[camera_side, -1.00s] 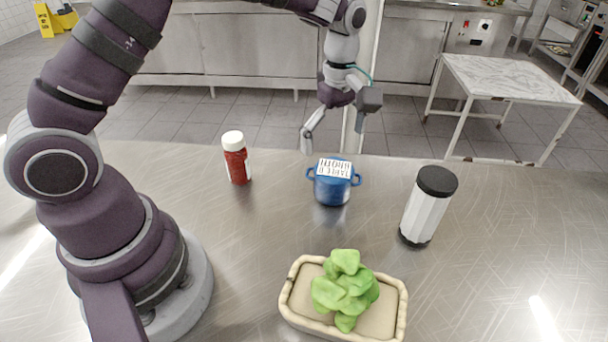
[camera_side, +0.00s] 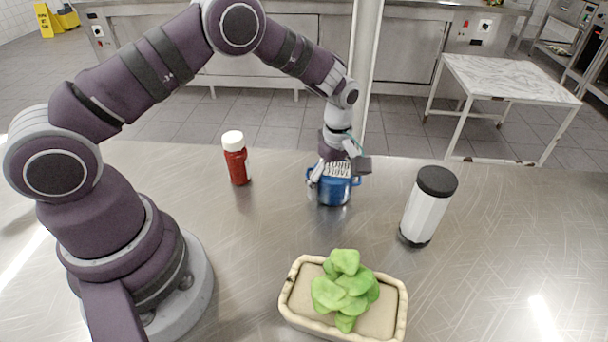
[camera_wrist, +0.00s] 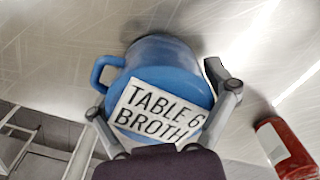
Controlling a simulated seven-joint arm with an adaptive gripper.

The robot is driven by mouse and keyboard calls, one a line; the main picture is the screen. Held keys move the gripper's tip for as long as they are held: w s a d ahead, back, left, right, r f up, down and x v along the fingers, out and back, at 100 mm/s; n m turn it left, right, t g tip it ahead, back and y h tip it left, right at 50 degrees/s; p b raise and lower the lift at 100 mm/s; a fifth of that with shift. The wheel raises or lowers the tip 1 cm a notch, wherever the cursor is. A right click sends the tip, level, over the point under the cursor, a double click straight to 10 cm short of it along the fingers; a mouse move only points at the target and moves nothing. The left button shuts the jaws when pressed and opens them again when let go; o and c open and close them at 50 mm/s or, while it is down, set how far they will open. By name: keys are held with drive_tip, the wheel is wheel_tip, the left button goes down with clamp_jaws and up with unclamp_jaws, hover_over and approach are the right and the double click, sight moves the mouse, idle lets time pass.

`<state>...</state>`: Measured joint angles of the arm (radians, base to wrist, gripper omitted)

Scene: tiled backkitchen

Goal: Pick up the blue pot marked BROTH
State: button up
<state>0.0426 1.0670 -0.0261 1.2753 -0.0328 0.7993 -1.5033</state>
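The blue pot (camera_side: 333,190) stands upright on the steel counter, with two side handles. A white label reading TABLE 6 BROTH lies across its top; it is largest in the wrist view, on the pot (camera_wrist: 165,55). My gripper (camera_side: 337,173) is low over the pot, its near finger in front of the pot's left side in the side view. In the wrist view my gripper (camera_wrist: 162,100) is open, one finger at each side of the pot's top. I cannot tell whether either finger touches it. My gripper partly hides the label.
A red bottle with a white cap (camera_side: 236,158) stands left of the pot; it also shows in the wrist view (camera_wrist: 285,148). A white canister with a black lid (camera_side: 428,205) stands to the right. A beige tray (camera_side: 293,312) with green leaves (camera_side: 346,290) sits in front.

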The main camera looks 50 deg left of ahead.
drive_tip(key=c, duration=0.6)
drive_tip(key=shift+c, duration=0.2)
